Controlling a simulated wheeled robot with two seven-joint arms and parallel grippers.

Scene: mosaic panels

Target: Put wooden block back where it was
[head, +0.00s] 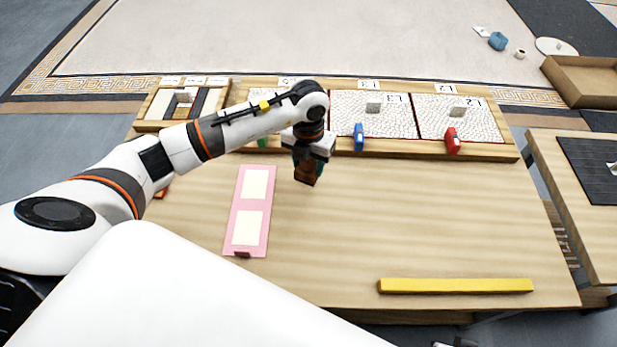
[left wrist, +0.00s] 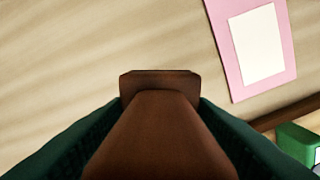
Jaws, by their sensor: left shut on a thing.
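The wooden block (head: 305,174) is dark reddish brown and hangs upright below my left gripper (head: 309,160), over the table (head: 400,215). My left gripper is shut on it. In the left wrist view the block (left wrist: 160,135) fills the lower middle, with a dark green finger pad against each side. The block's lower end is over bare table; I cannot tell whether it touches the wood. A pink board with two cream panels (head: 236,222) lies just left of the block. My right gripper is not recognisable in the head view.
A wooden rack with white mosaic panels (head: 372,122) runs along the back edge. A blue clip (head: 359,137) and a red clip (head: 453,141) stand at its front. A yellow bar (head: 455,286) lies front right. The table's middle right is clear.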

